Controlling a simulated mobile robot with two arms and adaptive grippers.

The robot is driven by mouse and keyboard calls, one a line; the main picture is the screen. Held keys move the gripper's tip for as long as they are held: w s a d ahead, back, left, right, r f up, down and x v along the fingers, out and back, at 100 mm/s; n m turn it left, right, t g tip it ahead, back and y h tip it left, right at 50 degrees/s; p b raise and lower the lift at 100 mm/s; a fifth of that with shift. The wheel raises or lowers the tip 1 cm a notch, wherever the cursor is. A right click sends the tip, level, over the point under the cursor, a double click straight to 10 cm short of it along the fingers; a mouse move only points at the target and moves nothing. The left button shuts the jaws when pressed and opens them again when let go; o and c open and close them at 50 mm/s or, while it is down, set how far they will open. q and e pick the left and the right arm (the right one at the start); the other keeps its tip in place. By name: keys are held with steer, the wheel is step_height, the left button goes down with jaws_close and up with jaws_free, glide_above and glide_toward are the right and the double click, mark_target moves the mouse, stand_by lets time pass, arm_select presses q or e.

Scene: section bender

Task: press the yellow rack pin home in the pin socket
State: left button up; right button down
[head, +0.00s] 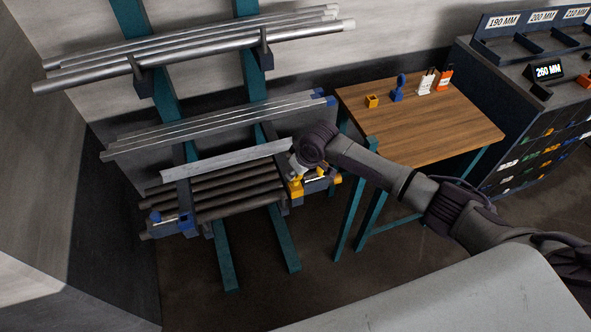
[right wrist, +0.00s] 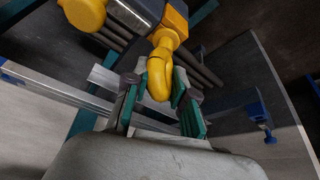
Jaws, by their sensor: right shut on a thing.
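The yellow rack pin (right wrist: 159,80) shows in the right wrist view as a rounded yellow piece between the green-padded fingers. My right gripper (right wrist: 160,104) is shut on it; it also shows in the head view (head: 297,166), at the right end of the rack's lower tier. Yellow and dark fittings (head: 296,188) sit just below the gripper there. In the right wrist view a grey block with yellow parts (right wrist: 138,14) lies beyond the pin. I cannot make out the socket's opening or how deep the pin sits. My left gripper is not in view.
The teal rack (head: 224,255) holds dark bars (head: 235,195) low down and bright tubes (head: 200,45) above. A blue fitting (head: 155,217) is at its lower left. A wooden table (head: 430,125) with small coloured items stands right, beside a dark cabinet (head: 490,100).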

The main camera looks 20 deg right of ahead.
steer(key=shift+f, duration=0.15)
steer(key=c, duration=0.9)
jaws_free()
steer(key=v, duration=1.2)
steer(key=shift+a, duration=0.1)
